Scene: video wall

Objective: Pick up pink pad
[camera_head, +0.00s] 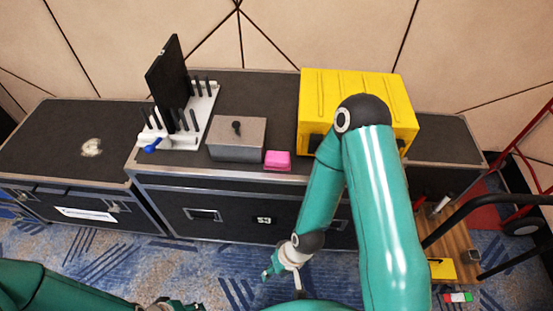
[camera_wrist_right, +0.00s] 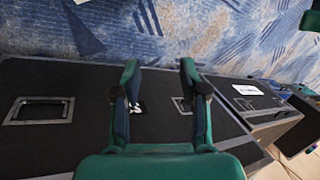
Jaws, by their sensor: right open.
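The pink pad (camera_head: 277,160) lies on top of the dark case, near its front edge, just right of a grey box. It does not show in the right wrist view. My right gripper (camera_head: 269,270) hangs low in front of the case, below the pad and apart from it. In the right wrist view the two fingers of my right gripper (camera_wrist_right: 158,68) are spread with nothing between them. My left arm enters at the lower left of the head view; its end is at the bottom edge and its jaws cannot be made out.
The grey lidded box (camera_head: 237,139) stands against the pad's left side. A white rack (camera_head: 190,117) with black pegs and an upright dark panel (camera_head: 167,80) is farther left. A yellow case (camera_head: 357,97) stands at the right. A cart with boxes (camera_head: 450,248) is at the lower right.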

